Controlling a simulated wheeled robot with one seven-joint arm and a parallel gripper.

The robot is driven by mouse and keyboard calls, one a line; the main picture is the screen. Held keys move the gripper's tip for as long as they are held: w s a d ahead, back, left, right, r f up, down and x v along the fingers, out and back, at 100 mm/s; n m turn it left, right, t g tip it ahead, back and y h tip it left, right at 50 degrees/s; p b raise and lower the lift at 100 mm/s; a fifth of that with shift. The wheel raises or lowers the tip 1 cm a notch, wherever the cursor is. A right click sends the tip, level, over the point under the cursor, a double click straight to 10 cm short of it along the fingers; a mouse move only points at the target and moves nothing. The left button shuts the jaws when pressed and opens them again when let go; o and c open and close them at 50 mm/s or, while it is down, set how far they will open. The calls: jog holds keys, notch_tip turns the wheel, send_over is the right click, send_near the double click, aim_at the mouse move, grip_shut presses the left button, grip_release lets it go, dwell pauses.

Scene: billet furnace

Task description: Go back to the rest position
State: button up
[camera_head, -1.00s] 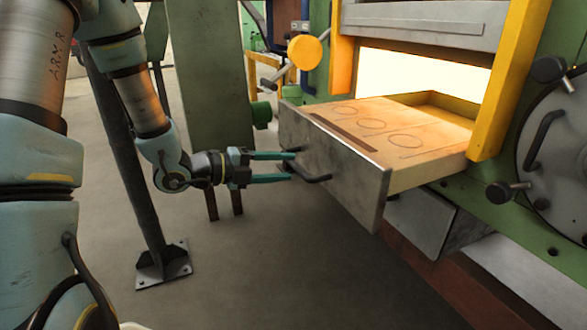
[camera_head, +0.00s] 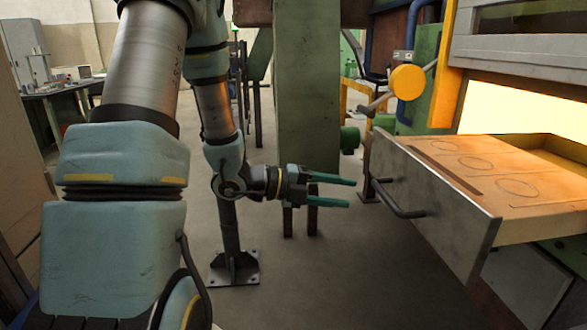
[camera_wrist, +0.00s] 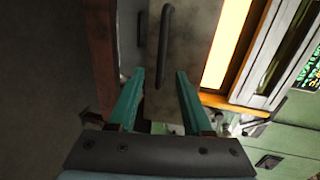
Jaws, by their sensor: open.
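My gripper (camera_head: 352,192) has two teal fingers, open and empty. It points right, toward the dark bar handle (camera_head: 398,200) on the grey metal front (camera_head: 435,205) of the pulled-out furnace drawer. A small gap shows between the fingertips and the handle in the head view. In the wrist view the open fingers (camera_wrist: 167,78) show with the handle (camera_wrist: 165,45) ahead, near their tips. The drawer's orange-lit top (camera_head: 540,198) carries several circle outlines, with no billet visible on it.
The glowing furnace opening (camera_head: 520,110) lies behind the drawer. A green column (camera_head: 307,90) and a dark post with a floor plate (camera_head: 233,268) stand behind my arm. A workbench (camera_head: 55,90) is at the far left. The floor below my gripper looks clear.

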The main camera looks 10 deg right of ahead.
jog(key=w+a+r+n+t+y+p, duration=0.1)
jog(key=w+a+n+t+y+p, duration=0.3)
jog(key=w+a+n+t+y, duration=0.45)
jog(key=w+a+r+n+y+p, duration=0.2)
jog(key=w+a+n+y, duration=0.1)
jog(key=a+n, duration=0.7)
jog(key=s+a+r+n+g+y+p, duration=0.1)
jog(key=s+a+n+g+y+p, duration=0.1)
jog(key=s+n, duration=0.4)
jog(key=s+a+r+n+g+y+p, duration=0.2)
jog(key=s+a+n+g, duration=0.2)
jog(key=s+n, duration=0.3)
jog(key=a+n, duration=0.1)
jog(key=n, duration=0.3)
jog(key=shift+s+a+r, duration=0.3)
jog(key=shift+a, duration=0.05)
